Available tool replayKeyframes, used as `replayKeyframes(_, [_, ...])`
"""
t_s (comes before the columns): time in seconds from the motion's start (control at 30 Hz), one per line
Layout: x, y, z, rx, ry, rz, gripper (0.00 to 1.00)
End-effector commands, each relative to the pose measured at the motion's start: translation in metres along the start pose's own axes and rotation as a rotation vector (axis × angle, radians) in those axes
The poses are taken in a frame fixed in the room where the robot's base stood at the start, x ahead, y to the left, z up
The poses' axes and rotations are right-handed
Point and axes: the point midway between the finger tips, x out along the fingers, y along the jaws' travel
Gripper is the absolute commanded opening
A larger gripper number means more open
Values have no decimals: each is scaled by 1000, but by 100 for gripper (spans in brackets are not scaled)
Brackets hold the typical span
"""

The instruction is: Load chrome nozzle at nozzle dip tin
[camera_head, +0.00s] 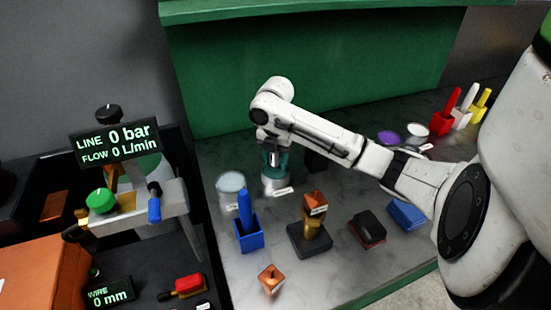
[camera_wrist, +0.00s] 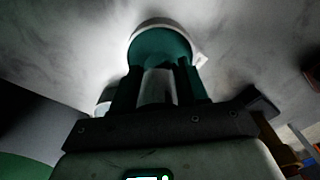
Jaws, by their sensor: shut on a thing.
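My gripper (camera_head: 274,160) points down over a metal tin (camera_head: 274,187) with a white label on the workbench. In the wrist view my gripper (camera_wrist: 158,72) is shut on a silvery cylindrical piece, the chrome nozzle (camera_wrist: 157,86), held between its dark fingers. The tin's teal contents (camera_wrist: 163,44) show just beyond the fingertips, inside the pale rim. The nozzle's tip is hard to make out, so I cannot tell whether it touches the teal contents. In the head view the nozzle is mostly hidden by the gripper.
Another tin (camera_head: 231,190) stands just left. Nearer are a blue holder (camera_head: 249,240), a copper-topped block (camera_head: 314,205) on a dark base, a small copper piece (camera_head: 271,279) and a dark red-based item (camera_head: 368,228). A display (camera_head: 117,141) reading 0 bar stands left. A green panel (camera_head: 310,75) is behind.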

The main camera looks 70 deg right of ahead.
Motion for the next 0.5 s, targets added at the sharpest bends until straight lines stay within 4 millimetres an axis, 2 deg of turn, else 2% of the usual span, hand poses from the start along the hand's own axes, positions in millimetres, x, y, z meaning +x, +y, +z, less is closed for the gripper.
replayKeyframes(0.5, [3,0,0,0,0,0,13])
